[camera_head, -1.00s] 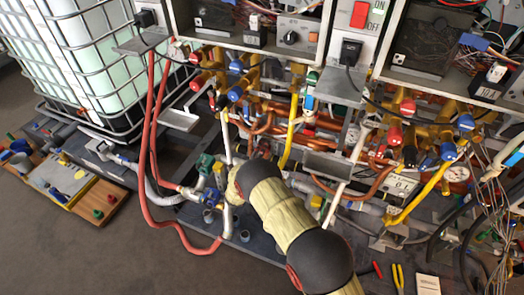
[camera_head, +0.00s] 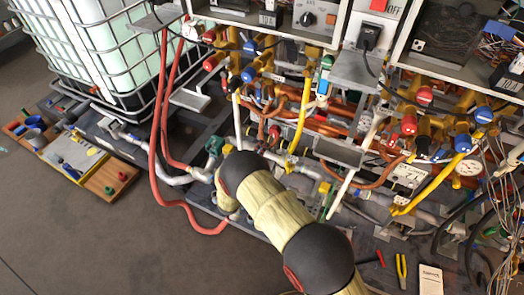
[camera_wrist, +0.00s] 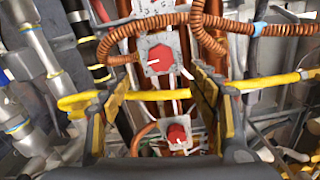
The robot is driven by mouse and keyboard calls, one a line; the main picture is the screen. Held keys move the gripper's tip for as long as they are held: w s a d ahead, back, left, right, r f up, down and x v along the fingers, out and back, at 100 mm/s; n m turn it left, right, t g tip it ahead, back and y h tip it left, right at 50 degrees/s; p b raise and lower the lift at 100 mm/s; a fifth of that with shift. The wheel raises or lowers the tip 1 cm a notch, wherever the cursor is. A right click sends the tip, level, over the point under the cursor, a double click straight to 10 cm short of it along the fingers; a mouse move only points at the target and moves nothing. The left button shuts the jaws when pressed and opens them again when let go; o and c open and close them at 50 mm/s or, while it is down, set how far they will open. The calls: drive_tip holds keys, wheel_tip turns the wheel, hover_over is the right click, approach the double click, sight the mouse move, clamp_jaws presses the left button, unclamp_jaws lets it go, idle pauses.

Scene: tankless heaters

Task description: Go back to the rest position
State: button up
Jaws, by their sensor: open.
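My gripper (camera_wrist: 160,88) is open in the wrist view, its two fingers apart on the left and right. A yellow pipe (camera_wrist: 150,92) runs across behind the fingers. Between them show a grey plate with a red knob (camera_wrist: 160,57) and a lower red knob (camera_wrist: 177,134). I cannot tell whether the fingers touch the pipe; nothing is seen gripped. In the head view my cream and black arm reaches up from the bottom toward the pipework, and the gripper itself is hidden there.
Heater units with red and blue valves (camera_head: 424,96) fill the upper right. A caged white tank (camera_head: 110,50) stands at upper left. Red hoses (camera_head: 157,130) hang left of my arm. A wooden tool board (camera_head: 108,180) lies at left. The floor at lower left is clear.

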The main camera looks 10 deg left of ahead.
idle(0.4)
drive_tip(key=s+d+f+m+g+h, duration=0.3)
drive_tip(key=s+d+f+m+g, duration=0.3)
drive_tip(key=d+m, duration=0.35)
drive_tip(key=s+d+r+m+g+h, duration=0.2)
drive_tip(key=s+d+r+m+g, duration=0.5)
drive_tip(key=s+m, duration=0.4)
drive_tip(key=s+d+r+m+g+y, duration=0.25)
drive_tip(key=s+r+m+y, duration=0.25)
drive_tip(key=s+r+m, duration=0.5)
drive_tip(key=s+d+r+m+g+y, duration=0.2)
drive_tip(key=s+d+r+m+y, duration=0.15)
drive_tip(key=s+r+m, duration=0.7)
drive_tip(key=s+d+r+m+t+y, duration=0.1)
drive_tip(key=d+r+m+t, duration=0.1)
drive_tip(key=r, duration=0.6)
drive_tip(key=s+d+r+m+t+y+p, duration=0.1)
drive_tip(key=d+r+m+t, duration=0.2)
drive_tip(key=r, duration=0.6)
drive_tip(key=shift+s+r+m+t+y, duration=0.2)
drive_tip(key=shift+m+t+y, duration=0.25)
drive_tip(key=shift+m, duration=0.65)
